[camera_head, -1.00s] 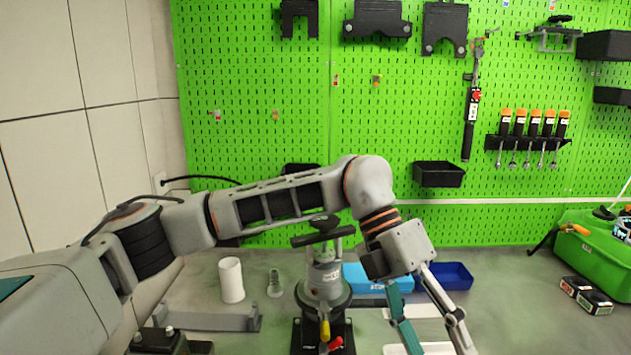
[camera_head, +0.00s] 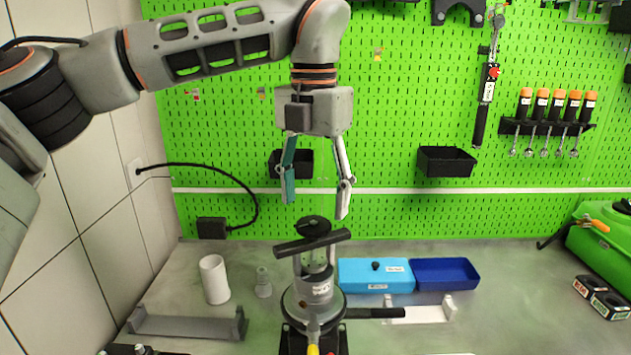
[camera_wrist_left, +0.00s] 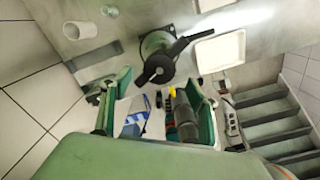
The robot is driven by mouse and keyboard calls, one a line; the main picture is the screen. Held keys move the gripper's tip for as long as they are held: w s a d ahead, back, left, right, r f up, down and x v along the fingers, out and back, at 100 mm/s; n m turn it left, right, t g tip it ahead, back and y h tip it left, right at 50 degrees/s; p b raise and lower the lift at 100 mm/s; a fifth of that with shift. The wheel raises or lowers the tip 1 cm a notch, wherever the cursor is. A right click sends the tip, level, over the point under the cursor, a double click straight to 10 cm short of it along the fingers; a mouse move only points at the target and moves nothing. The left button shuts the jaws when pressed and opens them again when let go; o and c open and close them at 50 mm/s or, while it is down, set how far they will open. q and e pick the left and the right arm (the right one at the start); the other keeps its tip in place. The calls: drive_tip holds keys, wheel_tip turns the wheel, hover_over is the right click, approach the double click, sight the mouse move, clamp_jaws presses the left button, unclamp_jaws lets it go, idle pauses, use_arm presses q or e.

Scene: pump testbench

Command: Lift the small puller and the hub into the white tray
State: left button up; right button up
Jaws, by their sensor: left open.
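A black puller with a crossbar and round knob (camera_head: 313,238) stands upright on a grey cylindrical part of the pump (camera_head: 314,290). I cannot tell the hub apart from this body. My left gripper (camera_head: 315,206) is open and empty, pointing down, with its fingertips above the puller's knob and apart from it. In the left wrist view the puller (camera_wrist_left: 158,67) shows just beyond the open fingers (camera_wrist_left: 157,80). My right gripper is not in view.
A light-blue box (camera_head: 375,275) and a dark-blue bin (camera_head: 445,273) stand behind the pump to the right. A white cylinder (camera_head: 214,279) and a grey bracket (camera_head: 185,324) are to the left. A black bar (camera_head: 375,313) sticks out right of the pump.

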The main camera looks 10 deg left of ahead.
sight(315, 222)
use_arm(q)
drive_tip(key=f, duration=0.4)
drive_tip(key=shift+w+f, duration=0.2)
drive_tip(key=shift+w, duration=0.1)
drive_tip(key=shift+s+f, duration=0.15)
drive_tip(key=shift+f, duration=0.75)
drive_tip(key=shift+r, duration=0.1)
clamp_jaws()
drive_tip(key=shift+r, duration=0.3)
drive_tip(key=shift+r, duration=0.3)
drive_tip(key=shift+r, duration=1.15)
drive_tip(key=shift+f, duration=0.1)
